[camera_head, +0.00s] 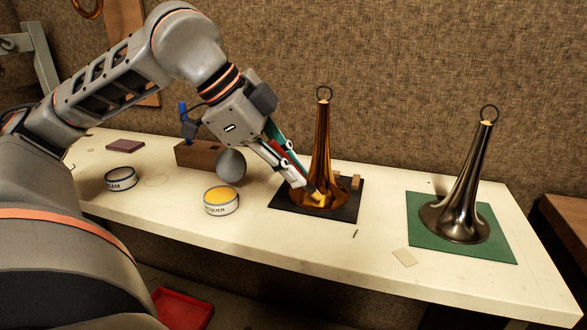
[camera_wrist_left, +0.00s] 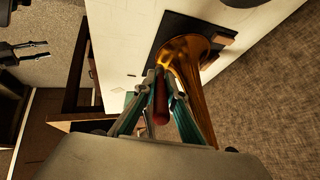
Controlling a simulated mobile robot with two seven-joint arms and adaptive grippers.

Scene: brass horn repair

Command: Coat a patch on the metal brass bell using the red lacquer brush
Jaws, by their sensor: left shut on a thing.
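The brass bell (camera_head: 323,135) stands upright, flared end down, on a dark mat (camera_head: 345,212), with a ring at its top. My left gripper (camera_head: 296,178) is shut on the red lacquer brush (camera_head: 278,150), whose red handle also shows between the fingers in the left wrist view (camera_wrist_left: 160,103). The brush slants down toward the bell's flared foot; a bright yellow patch shows there beside the fingertips. I cannot tell bristles from coating, or whether they touch. An open lacquer tin (camera_head: 221,198) with yellow contents stands left of the mat. My right gripper (camera_wrist_left: 38,49) appears open and empty in the left wrist view.
A dark silvery bell (camera_head: 465,190) stands on a green mat (camera_head: 500,247) at the right. Another tin (camera_head: 120,179), a wooden block (camera_head: 190,155) and a grey rounded object (camera_head: 231,165) are on the left. A small card (camera_head: 404,257) lies near the front edge.

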